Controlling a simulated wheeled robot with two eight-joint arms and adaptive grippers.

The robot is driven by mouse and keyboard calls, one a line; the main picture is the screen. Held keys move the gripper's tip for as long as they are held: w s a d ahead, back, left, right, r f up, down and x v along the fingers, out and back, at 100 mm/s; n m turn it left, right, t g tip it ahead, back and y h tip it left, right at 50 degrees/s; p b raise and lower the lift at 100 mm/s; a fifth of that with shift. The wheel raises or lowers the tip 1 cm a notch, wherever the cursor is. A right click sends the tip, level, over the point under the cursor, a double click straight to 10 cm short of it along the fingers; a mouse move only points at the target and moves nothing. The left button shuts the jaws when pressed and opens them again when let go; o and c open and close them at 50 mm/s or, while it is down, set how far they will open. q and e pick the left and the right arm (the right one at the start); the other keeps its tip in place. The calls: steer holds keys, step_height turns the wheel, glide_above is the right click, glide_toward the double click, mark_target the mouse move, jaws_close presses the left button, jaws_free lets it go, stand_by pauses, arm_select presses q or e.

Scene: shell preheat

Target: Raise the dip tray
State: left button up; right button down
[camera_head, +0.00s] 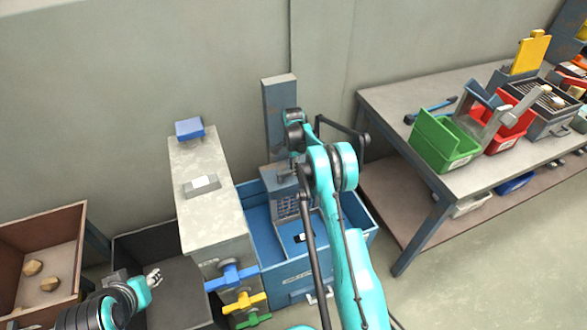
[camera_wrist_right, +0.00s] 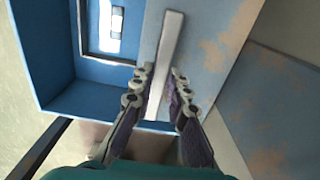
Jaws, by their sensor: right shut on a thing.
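A blue tank (camera_head: 290,272) stands on the floor in the middle of the head view. Inside it is a grey dip tray (camera_head: 284,207) with a mesh or slotted face, below a worn blue-grey upright column (camera_head: 278,105). My right gripper (camera_head: 288,168) is at the top of the tray, in front of the column, partly hidden by my teal arm. In the wrist view, its fingers (camera_wrist_right: 158,78) are shut on a pale bar (camera_wrist_right: 169,35) over a worn blue-grey plate (camera_wrist_right: 215,45). My left gripper (camera_head: 154,278) is at the lower left, away from the tank; its fingers are too small to read.
A grey cabinet (camera_head: 205,165) with blue, yellow and green valve handles stands left of the tank. A brown bin (camera_head: 75,235) with several lumps is at far left. A workbench (camera_head: 395,100) at right carries a green bin (camera_head: 445,140) and a red bin (camera_head: 510,130).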

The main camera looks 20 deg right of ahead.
step_height(320, 180, up, 24)
steer(key=p, duration=1.2)
steer(key=shift+r, duration=0.15)
steer(key=shift+d+r, duration=0.1)
steer(key=c, duration=1.5)
jaws_free()
step_height(320, 180, up, 12)
